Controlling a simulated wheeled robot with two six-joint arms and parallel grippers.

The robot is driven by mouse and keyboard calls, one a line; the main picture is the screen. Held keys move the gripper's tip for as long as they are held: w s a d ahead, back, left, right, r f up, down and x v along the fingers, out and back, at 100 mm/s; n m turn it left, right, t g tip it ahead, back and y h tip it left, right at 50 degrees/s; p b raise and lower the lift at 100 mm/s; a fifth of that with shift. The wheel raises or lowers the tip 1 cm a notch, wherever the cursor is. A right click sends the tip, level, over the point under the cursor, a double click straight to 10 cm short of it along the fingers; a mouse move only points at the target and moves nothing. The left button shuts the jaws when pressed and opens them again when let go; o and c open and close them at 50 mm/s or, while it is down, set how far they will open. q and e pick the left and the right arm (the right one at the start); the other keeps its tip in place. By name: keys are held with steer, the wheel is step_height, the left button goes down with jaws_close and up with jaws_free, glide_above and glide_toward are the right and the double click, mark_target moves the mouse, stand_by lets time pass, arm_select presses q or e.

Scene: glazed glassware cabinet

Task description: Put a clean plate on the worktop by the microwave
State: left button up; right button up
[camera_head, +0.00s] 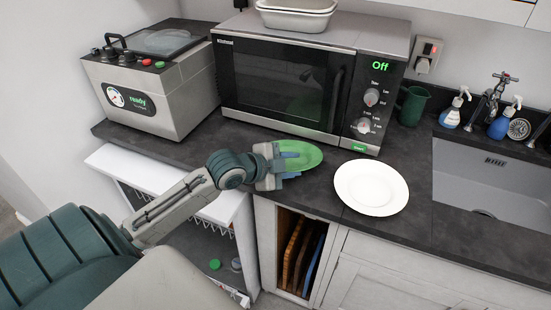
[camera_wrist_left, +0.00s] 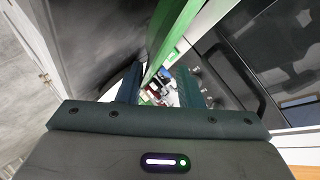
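A green plate (camera_head: 308,156) is at the worktop's front edge, before the microwave (camera_head: 290,85). My left gripper (camera_head: 287,166) is at the plate's left side. In the left wrist view the plate (camera_wrist_left: 176,28) shows nearly edge-on, running down between my two fingers (camera_wrist_left: 160,88). The fingers stand apart, with a gap seen on the plate's right side, so the gripper looks open around it. Whether the plate rests fully on the worktop is hidden by the gripper. A white plate (camera_head: 371,187) lies flat on the worktop (camera_head: 330,207), right of the green plate. My right gripper is not in view.
A grey appliance (camera_head: 150,85) stands left of the microwave. A green mug (camera_head: 412,105), soap bottles (camera_head: 452,112) and a sink (camera_head: 490,185) are to the right. Below are an open rack compartment (camera_head: 215,250) and a slot of upright boards (camera_head: 300,255).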

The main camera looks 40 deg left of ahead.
arm_select(q)
steer(key=v, duration=0.4)
steer(key=shift+s, duration=0.15)
steer(key=shift+p+v, duration=0.5)
steer(key=shift+v, duration=0.35)
steer(key=p+v, duration=0.4)
steer(key=p, duration=0.1)
steer(key=shift+s+r, duration=0.1)
